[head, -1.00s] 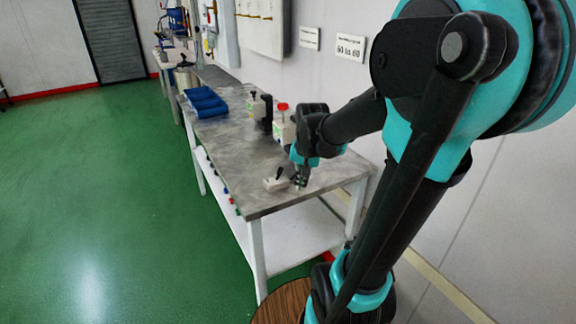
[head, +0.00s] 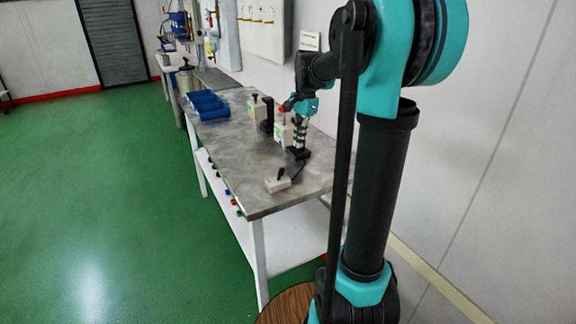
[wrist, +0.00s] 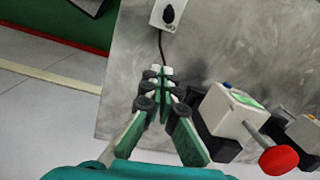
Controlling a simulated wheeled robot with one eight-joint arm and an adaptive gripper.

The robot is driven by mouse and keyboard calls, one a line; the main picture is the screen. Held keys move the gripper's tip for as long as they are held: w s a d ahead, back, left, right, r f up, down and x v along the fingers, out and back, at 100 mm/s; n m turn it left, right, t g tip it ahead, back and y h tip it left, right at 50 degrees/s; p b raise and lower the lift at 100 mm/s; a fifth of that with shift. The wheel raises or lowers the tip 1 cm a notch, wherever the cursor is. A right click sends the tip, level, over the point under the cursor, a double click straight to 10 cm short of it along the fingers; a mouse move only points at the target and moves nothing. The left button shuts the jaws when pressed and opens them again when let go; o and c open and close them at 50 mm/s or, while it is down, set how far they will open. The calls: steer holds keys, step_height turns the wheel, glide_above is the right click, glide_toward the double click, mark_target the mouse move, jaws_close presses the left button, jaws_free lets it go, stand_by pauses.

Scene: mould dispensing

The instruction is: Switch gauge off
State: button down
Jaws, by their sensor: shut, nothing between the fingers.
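A small white box with a black knob (head: 278,184) lies near the front of the grey table (head: 240,180); it also shows at the top of the wrist view (wrist: 157,15). A dark cable runs from it toward my fingertips. A white device with a green display (wrist: 224,108) and a red knob stands on a black base right of my fingers; it is partly hidden in the head view (head: 281,133). I cannot tell which thing is the gauge. My gripper (wrist: 157,72) is shut and empty above the table, between the box and the device.
A second white device (head: 257,110) stands farther back on the table, and blue bins (head: 208,104) lie behind it. The wall (head: 470,150) is close on the right. The table's left front is clear.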

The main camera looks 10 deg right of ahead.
mark_target(280, 175)
steer(key=f, duration=0.6)
steer(key=a+f, duration=0.1)
steer(key=f, duration=0.2)
steer(key=shift+w+f, duration=0.15)
steer(key=shift+f, duration=0.1)
steer(key=shift+s+a+r, duration=0.2)
steer(key=shift+s+a, duration=0.35)
steer(key=shift+a, duration=0.3)
steer(key=shift+s+a+r, duration=0.2)
steer(key=shift+a, duration=0.2)
steer(key=shift+s+a+r, duration=0.15)
steer(key=shift+a, duration=0.2)
